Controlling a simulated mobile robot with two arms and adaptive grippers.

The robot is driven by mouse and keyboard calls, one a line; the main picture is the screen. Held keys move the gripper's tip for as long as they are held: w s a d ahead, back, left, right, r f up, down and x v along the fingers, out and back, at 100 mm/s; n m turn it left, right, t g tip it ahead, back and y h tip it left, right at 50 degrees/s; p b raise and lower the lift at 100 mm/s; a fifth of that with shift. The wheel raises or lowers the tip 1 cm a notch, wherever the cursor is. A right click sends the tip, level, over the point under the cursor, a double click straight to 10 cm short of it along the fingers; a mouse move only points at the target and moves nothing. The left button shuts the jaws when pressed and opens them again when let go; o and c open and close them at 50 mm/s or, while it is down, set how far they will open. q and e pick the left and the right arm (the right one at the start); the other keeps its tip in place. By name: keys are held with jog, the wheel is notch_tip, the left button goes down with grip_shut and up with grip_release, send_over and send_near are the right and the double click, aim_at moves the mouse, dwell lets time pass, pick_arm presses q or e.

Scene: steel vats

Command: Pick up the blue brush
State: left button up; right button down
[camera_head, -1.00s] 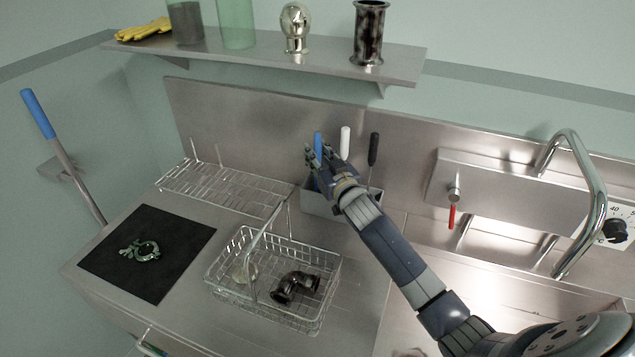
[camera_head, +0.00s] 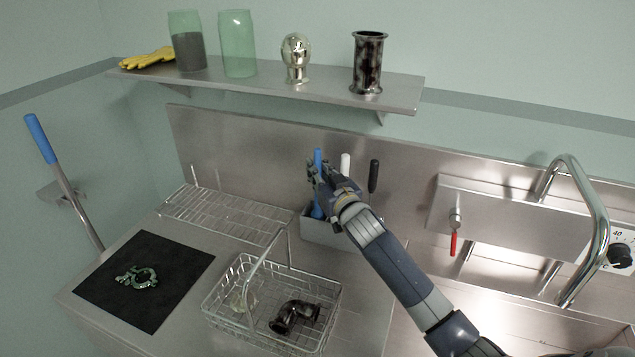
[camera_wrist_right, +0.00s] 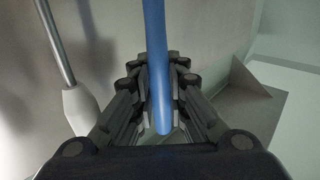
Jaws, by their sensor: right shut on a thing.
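The blue brush (camera_head: 317,158) stands upright in the steel holder (camera_head: 318,231) against the backsplash, with its handle top showing above my right gripper and a blue part showing below it. My right gripper (camera_head: 318,176) is shut on the blue handle. In the right wrist view, the blue brush (camera_wrist_right: 158,70) runs between the fingers of my right gripper (camera_wrist_right: 160,85). The fingers hide part of the handle, and the brush head is hidden. My left gripper is not in view.
A white-handled tool (camera_head: 345,164) and a black-handled tool (camera_head: 374,176) stand just right of the brush. A wire basket (camera_head: 222,318) with a dark pipe elbow (camera_head: 294,316) is in front. A shelf (camera_head: 330,94) with jars overhangs behind. A faucet (camera_head: 597,215) is at right.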

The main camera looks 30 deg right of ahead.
aim_at(318, 150)
jog(key=r, duration=0.3)
jog(key=r+b, duration=0.1)
jog(key=r, duration=0.4)
jog(key=shift+s+r+b, duration=0.25)
jog(key=shift+r+b, duration=0.1)
jog(key=shift+b, duration=0.05)
jog(key=s+a+b, duration=0.1)
jog(key=s+b, duration=0.3)
jog(key=s, duration=1.3)
jog(key=shift+s, duration=0.3)
jog(key=c, duration=2.4)
grip_release()
